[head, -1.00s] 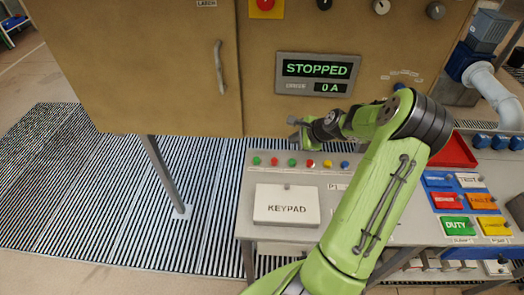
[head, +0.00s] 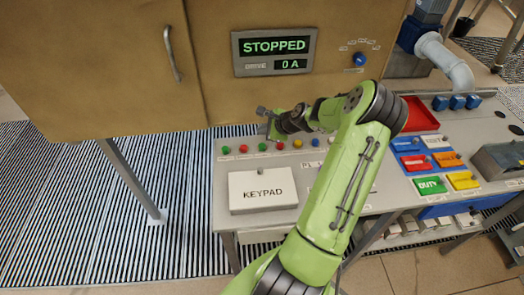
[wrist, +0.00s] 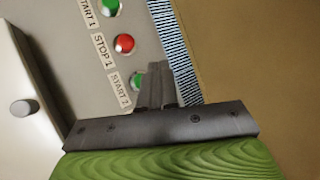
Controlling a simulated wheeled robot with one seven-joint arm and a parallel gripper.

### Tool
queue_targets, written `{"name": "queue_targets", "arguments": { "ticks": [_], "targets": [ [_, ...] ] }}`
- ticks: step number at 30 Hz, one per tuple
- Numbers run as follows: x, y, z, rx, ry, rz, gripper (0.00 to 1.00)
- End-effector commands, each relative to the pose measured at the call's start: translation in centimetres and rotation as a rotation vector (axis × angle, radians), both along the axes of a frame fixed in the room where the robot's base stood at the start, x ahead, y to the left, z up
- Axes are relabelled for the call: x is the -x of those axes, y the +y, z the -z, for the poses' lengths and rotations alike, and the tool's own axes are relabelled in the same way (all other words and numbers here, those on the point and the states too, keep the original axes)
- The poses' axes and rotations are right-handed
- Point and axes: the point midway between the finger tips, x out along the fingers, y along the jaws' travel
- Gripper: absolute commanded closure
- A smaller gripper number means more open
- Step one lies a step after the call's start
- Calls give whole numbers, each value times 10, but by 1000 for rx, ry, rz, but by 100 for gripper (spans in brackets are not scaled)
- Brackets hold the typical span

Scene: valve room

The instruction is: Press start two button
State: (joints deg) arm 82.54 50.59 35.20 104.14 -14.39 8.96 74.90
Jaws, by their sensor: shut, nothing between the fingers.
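The start two button is the green button (wrist: 136,80) by the "START 2" label in the wrist view. My gripper's finger partly covers it there. In the head view it is the third button from the left, a green one (head: 262,147) on the sloped grey console. My gripper (head: 262,111) is shut and empty, just behind and above that button. In the wrist view the shut fingertips (wrist: 155,68) lie right beside the button. I cannot tell whether they touch it.
A red STOP 1 button (wrist: 124,43) and green START 1 button (wrist: 111,7) sit close by in the row. The white keypad box (head: 262,189) stands in front of the buttons. A brown cabinet with a "STOPPED" display (head: 276,52) rises behind.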

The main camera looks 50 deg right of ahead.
Motion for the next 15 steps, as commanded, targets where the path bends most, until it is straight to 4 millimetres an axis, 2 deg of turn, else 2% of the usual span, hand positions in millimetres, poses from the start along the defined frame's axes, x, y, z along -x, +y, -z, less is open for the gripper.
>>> {"name": "queue_targets", "arguments": {
  "ticks": [1,6,15],
  "targets": [
    [0,0,16,-1,-1,0,100],
    [0,0,35,-1,1,0,100],
    [0,0,38,0,0,0,100]
  ]
}}
